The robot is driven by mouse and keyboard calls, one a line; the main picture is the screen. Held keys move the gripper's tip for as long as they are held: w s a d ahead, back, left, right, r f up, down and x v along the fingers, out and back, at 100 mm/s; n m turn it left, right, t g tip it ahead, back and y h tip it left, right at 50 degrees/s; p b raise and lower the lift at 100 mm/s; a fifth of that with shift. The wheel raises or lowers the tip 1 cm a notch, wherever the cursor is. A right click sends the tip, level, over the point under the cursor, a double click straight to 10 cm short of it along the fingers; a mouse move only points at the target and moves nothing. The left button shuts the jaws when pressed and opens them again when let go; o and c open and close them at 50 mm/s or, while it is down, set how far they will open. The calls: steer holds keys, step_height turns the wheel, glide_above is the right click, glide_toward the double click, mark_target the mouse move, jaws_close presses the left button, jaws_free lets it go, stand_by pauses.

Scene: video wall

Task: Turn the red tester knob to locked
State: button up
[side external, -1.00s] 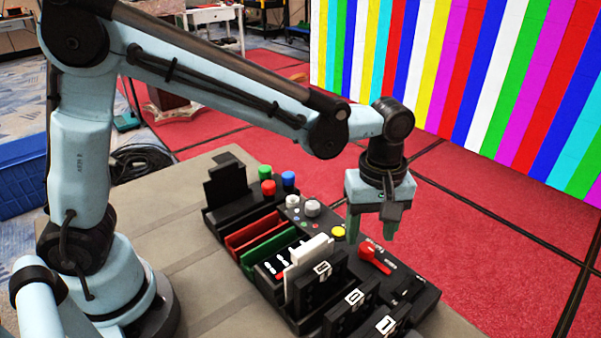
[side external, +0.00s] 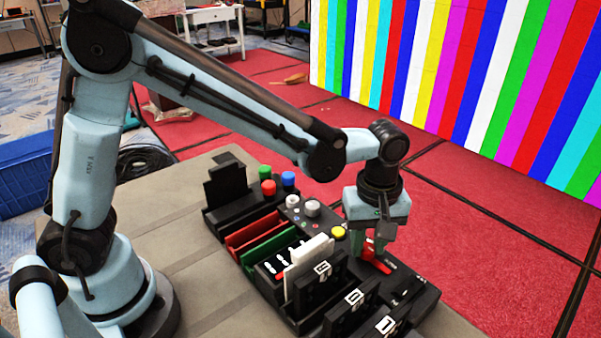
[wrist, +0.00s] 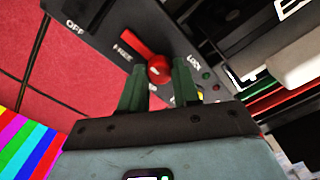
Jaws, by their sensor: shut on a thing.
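The red tester knob (side external: 377,264) sits on the black panel at the right end of the console. In the wrist view the knob (wrist: 159,70) has a round hub and a long red handle reaching to the upper left, beside the FREE label (wrist: 125,52). The LOCK label (wrist: 193,62) is right of the hub. My gripper (side external: 367,249) is down at the knob, shut on it, with green fingers on both sides of the hub in the wrist view (wrist: 159,82). The fingers partly hide the knob in the side view.
The console carries a yellow button (side external: 338,232), grey knobs (side external: 312,208) and red and green slots left of my gripper. Upright black blocks with white labels (side external: 355,298) stand close in front. Red floor (side external: 480,250) lies open to the right.

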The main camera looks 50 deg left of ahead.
stand_by(0.3)
steer(key=m, duration=1.7)
steer(key=shift+m, duration=0.3)
stand_by(0.5)
steer(key=o, duration=1)
steer(key=shift+o, duration=0.2)
steer(key=shift+r, duration=0.15)
